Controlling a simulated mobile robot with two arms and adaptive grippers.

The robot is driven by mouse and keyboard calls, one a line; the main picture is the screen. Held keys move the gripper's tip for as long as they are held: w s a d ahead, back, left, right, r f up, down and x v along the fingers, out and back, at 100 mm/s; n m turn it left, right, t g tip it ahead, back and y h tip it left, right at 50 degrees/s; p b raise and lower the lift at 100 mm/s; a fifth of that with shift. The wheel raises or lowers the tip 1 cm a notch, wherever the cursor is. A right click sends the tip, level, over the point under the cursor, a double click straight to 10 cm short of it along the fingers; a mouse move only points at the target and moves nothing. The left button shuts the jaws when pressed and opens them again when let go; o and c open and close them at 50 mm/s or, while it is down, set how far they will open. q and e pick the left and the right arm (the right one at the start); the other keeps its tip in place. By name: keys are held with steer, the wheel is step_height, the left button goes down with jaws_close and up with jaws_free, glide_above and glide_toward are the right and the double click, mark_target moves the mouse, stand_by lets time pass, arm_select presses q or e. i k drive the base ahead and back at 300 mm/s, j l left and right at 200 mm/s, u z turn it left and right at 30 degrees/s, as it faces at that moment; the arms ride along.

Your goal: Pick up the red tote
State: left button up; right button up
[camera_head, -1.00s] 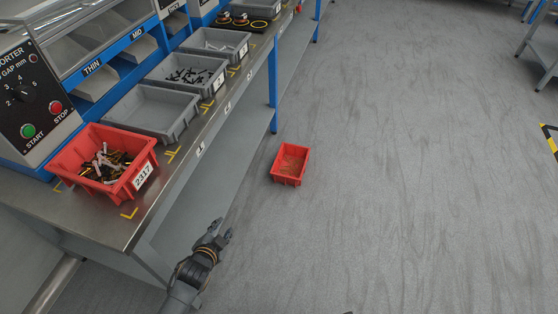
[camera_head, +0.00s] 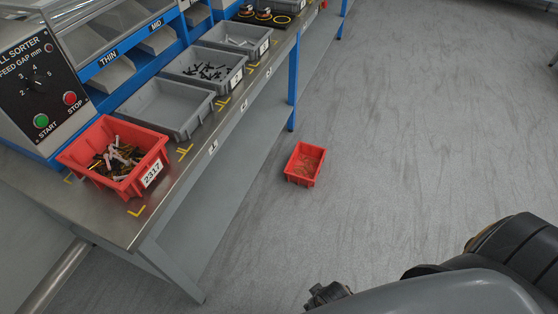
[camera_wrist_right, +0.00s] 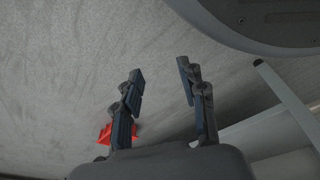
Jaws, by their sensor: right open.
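A red tote (camera_head: 150,172) labelled 2317 stands on the near end of the bench and holds a mix of small dark, brass and white parts. A second, smaller red tote (camera_head: 305,165) stands upright on the floor beside the bench; it looks empty. My right gripper (camera_wrist_right: 161,72) is open and empty, its two fingers apart over the floor. A red thing (camera_wrist_right: 104,134) shows partly behind its left finger in the wrist view; I cannot tell which tote it is. My left gripper is not in view.
Grey bins (camera_head: 160,110) line the steel bench (camera_head: 120,220) behind the 2317 tote. A control panel (camera_head: 45,90) with green and red buttons stands at left. A bench leg (camera_head: 293,85) rises near the floor tote. The floor (camera_head: 430,120) to the right is clear.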

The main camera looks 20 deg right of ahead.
mark_target(302, 167)
steer(key=i+l+u, duration=0.25)
steer(key=l, duration=0.45)
steer(key=i+l+u, duration=0.1)
steer(key=l+u, duration=0.2)
steer(key=l, duration=0.45)
steer(key=l+u, duration=0.25)
steer(key=l, duration=0.5)
